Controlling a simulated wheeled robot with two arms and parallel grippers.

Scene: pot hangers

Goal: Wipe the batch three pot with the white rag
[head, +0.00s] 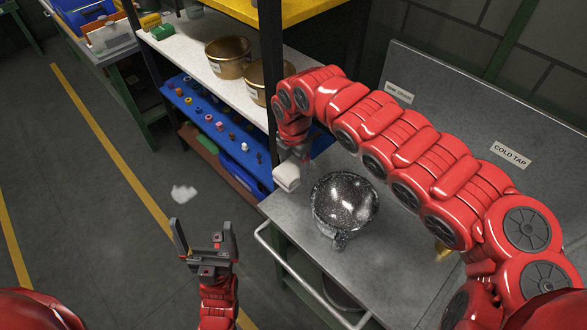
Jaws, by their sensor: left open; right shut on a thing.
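A dark speckled pot (345,203) with a shiny inside stands on the grey metal bench, its handle toward me. My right gripper (290,163) is shut on a white block-like thing, which looks like the folded white rag (287,178). It holds the rag just left of the pot, near the bench's left edge, apart from the pot. Whether the rag touches the bench I cannot tell. My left gripper (204,228) is open and empty, over the floor left of the bench. No batch label shows on the pot.
The bench (300,217) has a front rail and a backboard with a "COLD TAP" label (511,155). A brass tap piece (443,252) shows below my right arm. Shelves at the back hold brass pots (229,57). A white patch (184,193) lies on the open floor.

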